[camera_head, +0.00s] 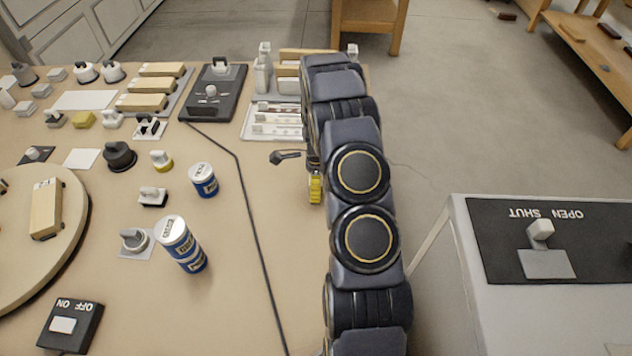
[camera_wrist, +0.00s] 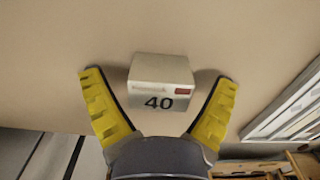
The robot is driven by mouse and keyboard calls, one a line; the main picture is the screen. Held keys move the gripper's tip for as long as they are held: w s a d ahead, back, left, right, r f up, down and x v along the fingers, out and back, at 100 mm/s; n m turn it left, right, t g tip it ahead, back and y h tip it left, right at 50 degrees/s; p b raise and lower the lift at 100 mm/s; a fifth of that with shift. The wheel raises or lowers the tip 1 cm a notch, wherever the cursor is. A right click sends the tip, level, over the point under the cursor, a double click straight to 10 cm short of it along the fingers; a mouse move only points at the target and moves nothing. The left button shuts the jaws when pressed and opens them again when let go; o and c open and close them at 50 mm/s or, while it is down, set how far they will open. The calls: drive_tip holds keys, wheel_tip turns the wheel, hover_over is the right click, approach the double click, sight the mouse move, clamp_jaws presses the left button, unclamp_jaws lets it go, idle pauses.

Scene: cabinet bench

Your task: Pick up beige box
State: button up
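A pale beige-white box (camera_wrist: 160,83) with a black "40" and a small red label shows in the wrist view. It stands on the tan bench top between the two yellow fingers of my gripper (camera_wrist: 160,76). The fingers are spread wide, with a gap on each side of the box, so the gripper is open and empty. In the head view one yellow finger of my gripper (camera_head: 315,188) shows low over the bench beside my arm. The box is hidden behind my arm there.
A white slotted tray (camera_head: 270,123) lies just left of my arm and also shows at the right in the wrist view (camera_wrist: 285,108). Blue-and-white cans (camera_head: 203,180), a dark cable (camera_head: 245,190) and a round wooden board (camera_head: 70,235) are further left. The bench between cable and arm is mostly clear.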

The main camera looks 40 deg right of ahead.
drive_tip(key=c, duration=1.1)
drive_tip(key=shift+o, duration=0.2)
drive_tip(key=shift+r, duration=0.15)
drive_tip(key=shift+r, duration=0.25)
wheel_tip(320, 180, up, 2)
drive_tip(key=shift+w+r, duration=0.1)
drive_tip(key=shift+r, duration=0.1)
drive_tip(key=s+a+r, duration=0.8)
drive_tip(key=s+r, duration=0.2)
drive_tip(key=s, duration=0.1)
drive_tip(key=shift+s+a, duration=0.15)
drive_tip(key=shift+s, duration=0.1)
